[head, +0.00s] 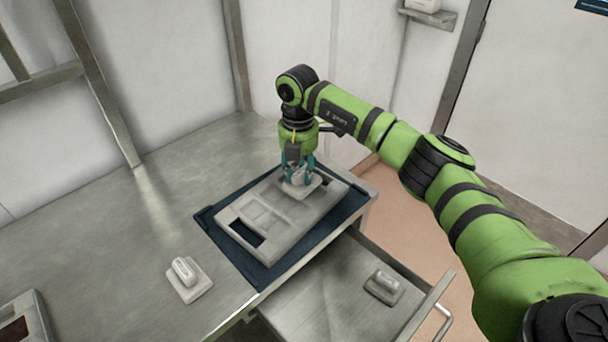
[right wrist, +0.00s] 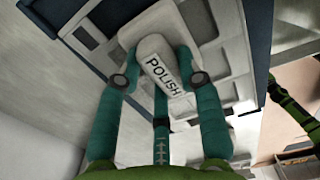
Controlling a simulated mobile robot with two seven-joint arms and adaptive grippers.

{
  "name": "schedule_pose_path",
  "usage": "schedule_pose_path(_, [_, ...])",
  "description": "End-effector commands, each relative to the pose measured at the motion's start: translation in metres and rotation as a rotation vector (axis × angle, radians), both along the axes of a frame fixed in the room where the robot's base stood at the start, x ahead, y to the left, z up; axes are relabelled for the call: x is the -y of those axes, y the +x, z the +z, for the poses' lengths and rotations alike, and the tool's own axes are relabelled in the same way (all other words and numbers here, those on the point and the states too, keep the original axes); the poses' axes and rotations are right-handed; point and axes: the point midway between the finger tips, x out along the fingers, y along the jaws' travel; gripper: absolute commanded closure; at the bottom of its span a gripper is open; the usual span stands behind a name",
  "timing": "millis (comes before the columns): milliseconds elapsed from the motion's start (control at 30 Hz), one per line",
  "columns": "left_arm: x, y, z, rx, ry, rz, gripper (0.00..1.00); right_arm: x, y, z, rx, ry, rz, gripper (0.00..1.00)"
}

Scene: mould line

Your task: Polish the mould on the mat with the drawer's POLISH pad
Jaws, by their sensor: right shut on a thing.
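The grey mould (head: 273,218) lies flat on the dark blue mat (head: 262,276) on the metal table; it also shows in the right wrist view (right wrist: 203,50). My right gripper (head: 299,174) is shut on the POLISH pad (head: 301,187), over the mould's far right part. In the right wrist view the pad's handle (right wrist: 155,68) reads POLISH, between the teal fingers. The pad's base appears to be at the mould's surface, but I cannot tell whether it touches. My left gripper is not in view.
A second pad (head: 187,277) sits on the table left of the mat. The open drawer (head: 335,293) at the front holds another pad (head: 384,285). A grey item with a dark panel (head: 20,328) is at the lower left.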

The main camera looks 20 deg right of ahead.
Motion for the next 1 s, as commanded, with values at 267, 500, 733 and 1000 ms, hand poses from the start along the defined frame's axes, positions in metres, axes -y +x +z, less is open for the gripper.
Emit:
schedule_pose_path(267, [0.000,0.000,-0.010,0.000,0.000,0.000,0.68,-0.007,0.014,-0.002,0.000,-0.001,0.001,0.89])
schedule_pose_path(500, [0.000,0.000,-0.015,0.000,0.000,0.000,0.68,-0.011,0.022,-0.003,0.001,0.000,0.000,0.89])
schedule_pose_path(733, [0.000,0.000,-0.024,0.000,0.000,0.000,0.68,-0.018,0.036,-0.002,0.002,0.001,0.001,0.89])
schedule_pose_path(1000, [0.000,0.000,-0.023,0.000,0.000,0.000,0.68,-0.021,0.039,0.001,0.001,-0.002,0.002,0.89])
